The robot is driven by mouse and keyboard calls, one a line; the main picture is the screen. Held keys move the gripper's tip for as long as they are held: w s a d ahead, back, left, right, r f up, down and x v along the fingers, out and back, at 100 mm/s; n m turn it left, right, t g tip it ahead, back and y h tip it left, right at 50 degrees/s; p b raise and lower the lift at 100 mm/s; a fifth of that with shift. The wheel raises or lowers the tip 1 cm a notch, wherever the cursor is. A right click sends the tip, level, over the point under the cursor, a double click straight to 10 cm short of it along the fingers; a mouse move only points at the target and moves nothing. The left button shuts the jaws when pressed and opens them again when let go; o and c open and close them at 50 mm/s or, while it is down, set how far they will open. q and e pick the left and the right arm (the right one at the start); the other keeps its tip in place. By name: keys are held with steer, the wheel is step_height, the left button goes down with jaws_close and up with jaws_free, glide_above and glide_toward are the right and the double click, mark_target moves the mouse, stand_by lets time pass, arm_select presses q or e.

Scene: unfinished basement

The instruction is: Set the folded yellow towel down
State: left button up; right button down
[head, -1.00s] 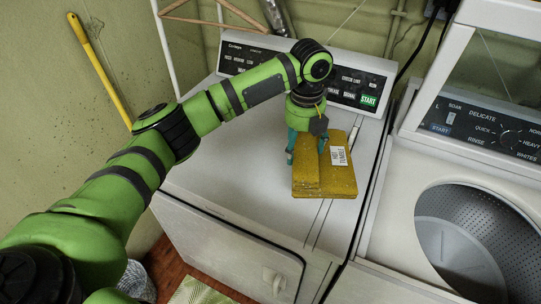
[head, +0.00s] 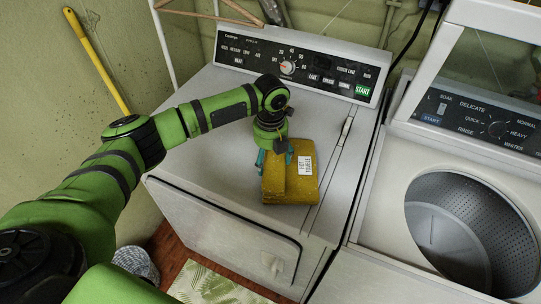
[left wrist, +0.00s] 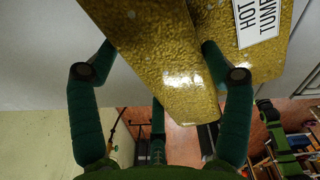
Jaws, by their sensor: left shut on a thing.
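The folded yellow towel (head: 305,187) is a thick, mustard-coloured block with a white printed label (head: 305,166). It is over the front part of the white dryer top (head: 230,130) in the head view. I cannot tell whether it touches the surface. My left gripper (head: 274,158) is shut on the towel's left part, fingers pointing down. In the left wrist view the towel (left wrist: 165,60) lies between the two teal fingers, and the label shows at the upper right. My right gripper is not in view.
The dryer's control panel (head: 300,68) rises at the back. A white washer (head: 385,215) with an open lid and metal drum (head: 470,225) stands at right. The dryer top left of and behind the towel is clear. A yellow-handled tool (head: 97,62) leans on the left wall.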

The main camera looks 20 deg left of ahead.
arm_select(q)
steer(key=shift+f, duration=0.1)
steer(key=o, duration=1.2)
steer(key=shift+o, duration=0.2)
step_height(320, 180, up, 12)
steer(key=b, duration=0.3)
steer(key=shift+b, duration=0.4)
